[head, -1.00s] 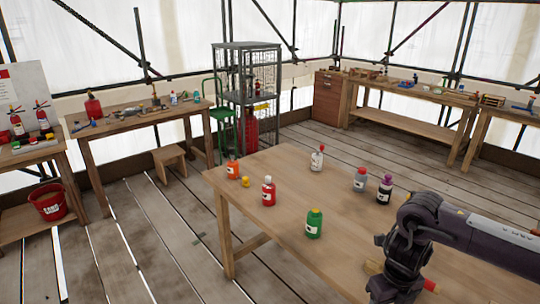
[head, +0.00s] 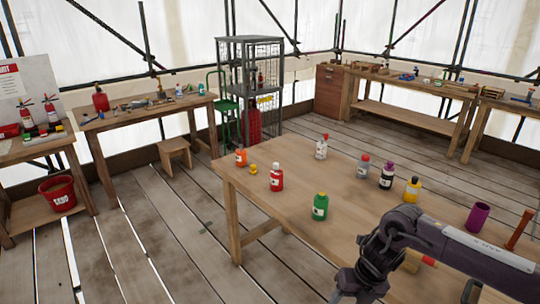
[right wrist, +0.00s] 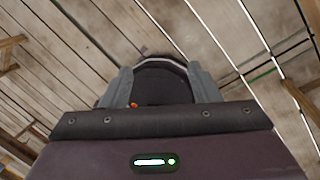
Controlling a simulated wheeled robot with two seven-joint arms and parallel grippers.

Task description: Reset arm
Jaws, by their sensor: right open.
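My right arm comes in from the right in the head view, over the near wooden table (head: 300,225). Its gripper (head: 345,294) hangs past the table's front edge, low in the picture, with its tips hard to see. In the right wrist view my right gripper (right wrist: 150,90) has its two grey fingers apart. My left gripper is not in view.
On the table stand orange (head: 241,157), red (head: 276,178), green (head: 320,206), white (head: 321,148) and yellow (head: 412,189) bottles, and a purple cup (head: 478,217). A stool (head: 175,155) and red bucket (head: 58,193) stand at left.

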